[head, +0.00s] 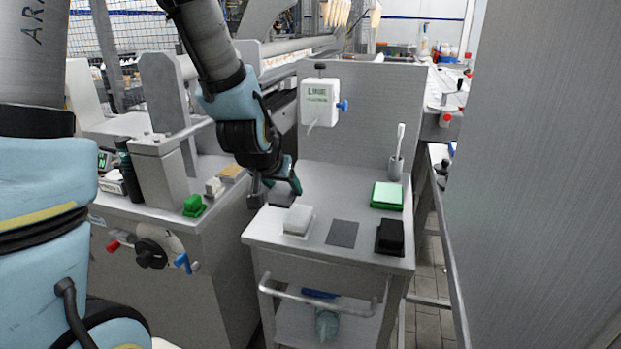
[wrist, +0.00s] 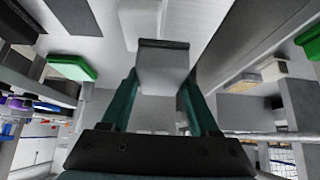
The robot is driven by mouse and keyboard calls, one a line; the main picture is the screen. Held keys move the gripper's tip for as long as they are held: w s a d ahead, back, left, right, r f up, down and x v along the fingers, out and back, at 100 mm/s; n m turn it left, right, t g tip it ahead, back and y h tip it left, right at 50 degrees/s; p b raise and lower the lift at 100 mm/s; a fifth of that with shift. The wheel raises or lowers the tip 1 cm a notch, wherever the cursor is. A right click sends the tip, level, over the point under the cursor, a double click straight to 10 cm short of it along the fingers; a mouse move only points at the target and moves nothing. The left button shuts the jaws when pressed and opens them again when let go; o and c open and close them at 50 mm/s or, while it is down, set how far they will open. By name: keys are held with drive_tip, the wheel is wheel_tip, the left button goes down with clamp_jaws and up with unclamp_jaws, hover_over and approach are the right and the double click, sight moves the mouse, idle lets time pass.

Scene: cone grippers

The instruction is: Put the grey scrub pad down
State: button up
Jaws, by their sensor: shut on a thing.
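My gripper (head: 280,186) is over the left part of the grey cart top (head: 325,182). It is shut on the grey scrub pad (head: 282,199), a small grey block with a darker face. In the wrist view the teal fingers of my gripper (wrist: 162,80) hold the scrub pad (wrist: 162,70) from both sides. The pad appears to be held above the cart, behind the white block. A flat dark grey square (head: 342,233) lies bare at the front middle of the cart top.
Around the square are a white block (head: 298,220) on its left, a black block (head: 390,236) on its right and a green pad (head: 387,194) behind. A brush cup (head: 395,169) and white wall box (head: 318,104) stand farther back. A counter (head: 215,220) adjoins at left.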

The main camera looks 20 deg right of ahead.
drive_tip(key=w+d+p, duration=0.2)
drive_tip(key=w+d, duration=0.2)
drive_tip(key=w+d+f+p, duration=0.1)
drive_tip(key=w+d+p, duration=0.1)
drive_tip(key=w+d, duration=0.2)
drive_tip(key=w+d+f+p, duration=0.1)
drive_tip(key=w+d, duration=0.2)
drive_tip(key=w, duration=0.3)
drive_tip(key=shift+d+f+p, duration=0.1)
drive_tip(key=shift+d+p, duration=0.3)
wheel_tip(320, 180, down, 4)
drive_tip(key=shift+r+p, duration=0.2)
drive_tip(key=shift+p, duration=0.45)
drive_tip(key=shift+w+d+f+p, duration=0.15)
drive_tip(key=shift+w+f+p, duration=0.05)
drive_tip(key=shift+f+p, duration=0.25)
drive_tip(key=shift+f, duration=0.15)
drive_tip(key=shift+f, duration=0.1)
drive_tip(key=o, duration=1.4)
drive_tip(key=shift+o, duration=0.2)
